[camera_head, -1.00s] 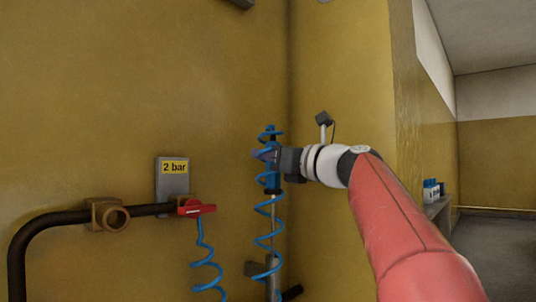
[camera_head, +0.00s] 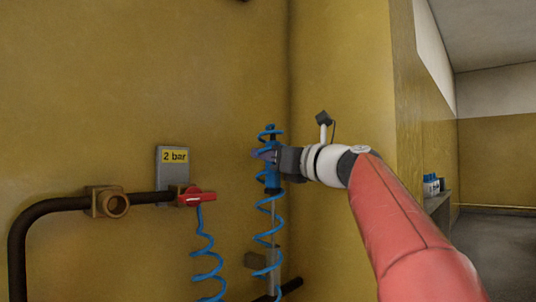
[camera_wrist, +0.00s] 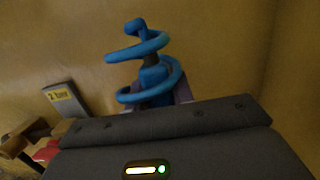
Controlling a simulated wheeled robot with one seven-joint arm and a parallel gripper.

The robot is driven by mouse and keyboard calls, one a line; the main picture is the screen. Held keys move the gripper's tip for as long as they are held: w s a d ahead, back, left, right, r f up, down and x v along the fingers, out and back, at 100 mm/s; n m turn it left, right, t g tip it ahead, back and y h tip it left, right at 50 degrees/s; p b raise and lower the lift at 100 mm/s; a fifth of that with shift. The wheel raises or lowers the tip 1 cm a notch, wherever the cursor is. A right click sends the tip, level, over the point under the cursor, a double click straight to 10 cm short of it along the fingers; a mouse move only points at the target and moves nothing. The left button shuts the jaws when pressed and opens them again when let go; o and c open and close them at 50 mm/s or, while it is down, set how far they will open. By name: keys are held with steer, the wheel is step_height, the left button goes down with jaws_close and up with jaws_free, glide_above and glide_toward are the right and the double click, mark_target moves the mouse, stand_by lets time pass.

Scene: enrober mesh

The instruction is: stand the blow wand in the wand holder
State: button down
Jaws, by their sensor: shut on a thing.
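The blow wand (camera_head: 271,177) is upright near the wall corner, with a blue handle, a grey tube below and a blue coiled hose (camera_head: 266,236) looping around it. My gripper (camera_head: 268,163) is shut on the wand's blue handle from the right. In the wrist view the wand's blue top and hose coils (camera_wrist: 150,60) rise beyond the dark gripper body, which hides the grip itself. A grey block on the wall (camera_head: 255,260), perhaps the wand holder, sits beside the wand's lower tube. I cannot tell whether the tube is inside it.
A dark pipe (camera_head: 55,204) with brass fittings runs along the wall at left. It carries a red valve handle (camera_head: 197,196) below a "2 bar" sign (camera_head: 174,156).

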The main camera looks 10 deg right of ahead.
mark_target(274, 203)
steer(key=shift+f+b, duration=3.45)
steer(key=shift+f, duration=1.5)
steer(key=c, duration=1.1)
jaws_free()
steer(key=v, duration=0.7)
steer(key=shift+s+d+f, duration=0.1)
steer(key=shift+s+d, duration=0.1)
steer(key=shift+s, duration=0.15)
